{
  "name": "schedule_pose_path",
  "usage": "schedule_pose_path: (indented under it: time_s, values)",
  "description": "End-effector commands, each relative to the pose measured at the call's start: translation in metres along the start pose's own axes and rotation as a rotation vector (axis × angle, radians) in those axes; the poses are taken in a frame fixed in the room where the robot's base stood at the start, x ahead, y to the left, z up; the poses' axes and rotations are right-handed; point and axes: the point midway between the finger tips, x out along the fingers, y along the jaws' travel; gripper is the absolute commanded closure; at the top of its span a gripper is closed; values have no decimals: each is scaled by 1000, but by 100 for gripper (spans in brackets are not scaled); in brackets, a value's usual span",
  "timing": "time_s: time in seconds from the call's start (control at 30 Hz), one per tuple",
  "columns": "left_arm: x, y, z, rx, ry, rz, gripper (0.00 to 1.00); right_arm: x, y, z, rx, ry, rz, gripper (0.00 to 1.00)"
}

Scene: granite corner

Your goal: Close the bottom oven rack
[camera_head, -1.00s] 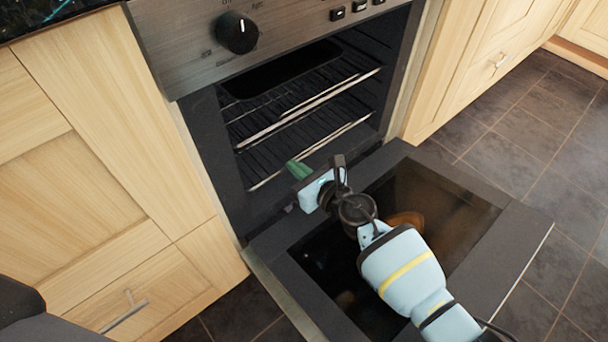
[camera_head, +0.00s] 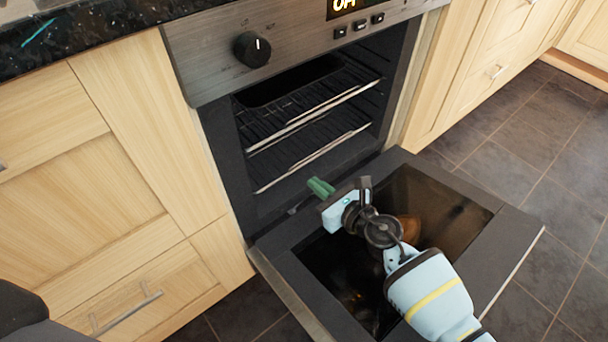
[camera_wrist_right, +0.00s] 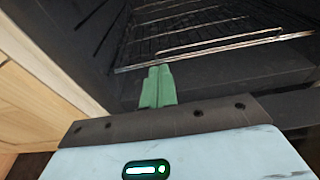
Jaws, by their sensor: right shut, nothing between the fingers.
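The oven's bottom rack (camera_head: 310,148) is a dark wire shelf with a bright front bar, inside the open cavity below a second rack (camera_head: 305,105). Its front bar lies at about the cavity's opening. In the right wrist view the lower rack's bar (camera_wrist_right: 200,48) crosses ahead of the fingers. My right gripper (camera_head: 318,186) is over the inner edge of the lowered door, just in front of and below the bottom rack. Its green fingers (camera_wrist_right: 157,87) are together, with nothing between them, and appear apart from the rack. My left gripper is not in view.
The oven door (camera_head: 470,190) is folded down, its dark glass under my right arm. A control panel with a knob (camera_head: 252,49) is above the cavity. Wooden cabinets (camera_head: 110,170) stand on both sides. Tiled floor (camera_head: 530,150) is clear at right.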

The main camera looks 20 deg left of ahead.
Motion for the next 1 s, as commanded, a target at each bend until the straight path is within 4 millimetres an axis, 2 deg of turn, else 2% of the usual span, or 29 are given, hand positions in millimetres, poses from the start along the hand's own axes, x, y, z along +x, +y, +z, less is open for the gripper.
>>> schedule_pose_path:
  time_s: [0.03,0.2,0.4,0.9,1.0]
  values:
    - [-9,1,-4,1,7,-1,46,-14,-1,5,-3,-1,-2,100]
    - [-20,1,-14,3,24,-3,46,-45,0,3,-2,1,1,100]
    - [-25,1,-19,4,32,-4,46,-67,0,1,-1,1,1,100]
    - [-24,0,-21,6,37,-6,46,-73,0,-1,1,2,2,100]
    - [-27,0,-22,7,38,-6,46,-77,5,0,44,-1,-1,100]
